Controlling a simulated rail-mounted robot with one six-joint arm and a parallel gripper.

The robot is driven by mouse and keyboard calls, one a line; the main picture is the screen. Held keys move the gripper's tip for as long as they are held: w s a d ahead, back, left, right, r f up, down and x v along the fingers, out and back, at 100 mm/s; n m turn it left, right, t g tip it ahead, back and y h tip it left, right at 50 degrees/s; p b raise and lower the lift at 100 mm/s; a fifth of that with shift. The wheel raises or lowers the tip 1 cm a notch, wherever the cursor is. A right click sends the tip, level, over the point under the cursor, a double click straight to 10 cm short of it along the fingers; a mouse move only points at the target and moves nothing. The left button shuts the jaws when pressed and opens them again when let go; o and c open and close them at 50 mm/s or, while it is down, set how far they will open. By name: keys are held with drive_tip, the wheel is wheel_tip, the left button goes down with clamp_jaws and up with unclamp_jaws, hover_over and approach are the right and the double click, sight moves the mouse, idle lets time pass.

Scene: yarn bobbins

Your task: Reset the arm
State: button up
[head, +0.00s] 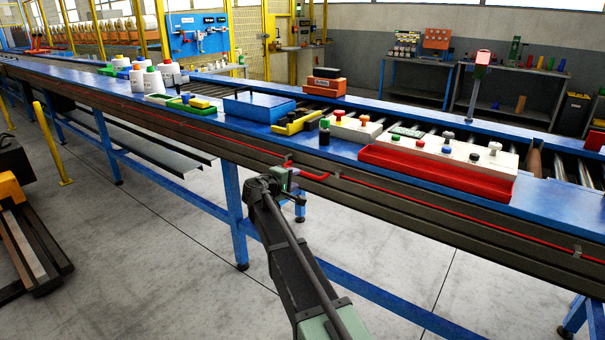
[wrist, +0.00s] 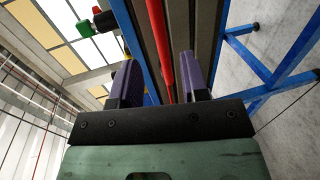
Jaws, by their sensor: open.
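My arm reaches up from the bottom of the head view to the front side of the blue conveyor table (head: 350,152). My gripper (head: 291,180) is small there, in front of the table's dark side rail, and its fingers are hard to make out. In the wrist view my gripper (wrist: 160,75) shows two purple fingers standing apart. Nothing is held between them. Behind them run a red strip (wrist: 160,45) and the dark rail.
On the table stand a red tray (head: 430,178), white blocks with coloured knobs (head: 355,128), a blue box (head: 258,106), a yellow holder (head: 298,122) and white bobbins (head: 153,82). A yellow post (head: 53,145) stands at the left. Open floor lies below the table.

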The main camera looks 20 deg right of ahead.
drive_tip(key=v, duration=0.3)
drive_tip(key=shift+a, duration=0.1)
drive_tip(key=s+a+f+m+g+y+p, duration=0.1)
drive_tip(key=s+f+m+g+y, duration=0.15)
drive_tip(key=s, duration=0.55)
drive_tip(key=s+a+f+m+g+y+p, duration=0.1)
drive_tip(key=s+f+m+g+y+p, duration=0.2)
drive_tip(key=s, duration=0.5)
drive_tip(key=s+a+g+y+p, duration=0.1)
drive_tip(key=s+a+y+p, duration=0.1)
drive_tip(key=s, duration=0.8)
drive_tip(key=s+a+m+g+y+p, duration=0.1)
drive_tip(key=s+a+y, duration=0.4)
drive_tip(key=s, duration=0.5)
drive_tip(key=shift+a+r+g+p, duration=0.45)
drive_tip(key=shift+a+p, duration=0.2)
drive_tip(key=shift+p, duration=0.55)
